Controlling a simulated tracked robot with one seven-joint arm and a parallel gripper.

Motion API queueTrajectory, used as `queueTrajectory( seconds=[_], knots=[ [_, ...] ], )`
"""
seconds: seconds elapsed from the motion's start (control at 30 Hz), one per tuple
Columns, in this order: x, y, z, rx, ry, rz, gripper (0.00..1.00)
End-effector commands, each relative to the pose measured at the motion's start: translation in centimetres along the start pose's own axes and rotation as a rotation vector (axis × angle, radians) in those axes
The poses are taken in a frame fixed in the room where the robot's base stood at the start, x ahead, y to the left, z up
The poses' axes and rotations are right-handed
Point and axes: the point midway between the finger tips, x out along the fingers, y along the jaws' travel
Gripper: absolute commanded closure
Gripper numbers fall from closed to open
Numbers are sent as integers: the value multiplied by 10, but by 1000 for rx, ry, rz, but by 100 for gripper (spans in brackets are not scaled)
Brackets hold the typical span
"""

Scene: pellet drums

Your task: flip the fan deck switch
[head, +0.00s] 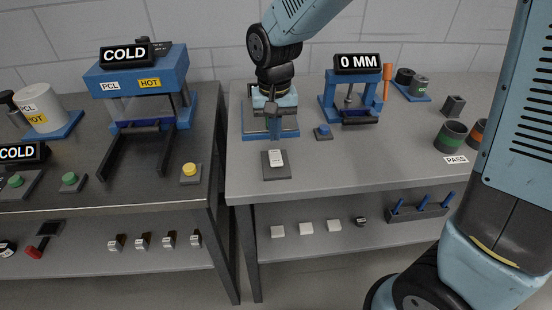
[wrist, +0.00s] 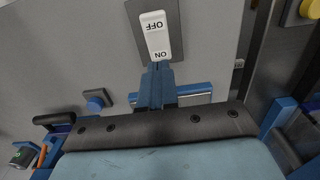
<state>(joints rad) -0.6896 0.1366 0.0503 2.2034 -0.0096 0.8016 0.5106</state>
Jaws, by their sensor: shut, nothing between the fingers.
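The switch is a white rocker (head: 276,158) on a dark plate at the front of the right bench. In the wrist view the rocker (wrist: 155,36) shows upside-down OFF at the far end and ON at the end nearer my gripper. I cannot tell which end is pressed in. My gripper (wrist: 157,70) is shut and empty, its tips close to the ON end; I cannot tell if they touch. In the head view my gripper (head: 271,106) hangs behind the switch, over a blue frame (head: 285,134) that it partly hides.
A blue press with a 0 MM display (head: 358,64) and a blue button (head: 323,131) stand right of the switch. Dark cups (head: 451,136) sit further right. A gap splits this bench from the left bench with a yellow button (head: 190,170). Bench around the switch is clear.

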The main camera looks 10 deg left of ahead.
Motion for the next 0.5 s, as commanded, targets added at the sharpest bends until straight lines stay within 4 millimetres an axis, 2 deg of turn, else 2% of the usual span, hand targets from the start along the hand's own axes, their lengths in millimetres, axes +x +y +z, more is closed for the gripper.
queueTrajectory(
  seconds=[0.5],
  knots=[
    [-28,0,0,0,0,0,100]
  ],
)
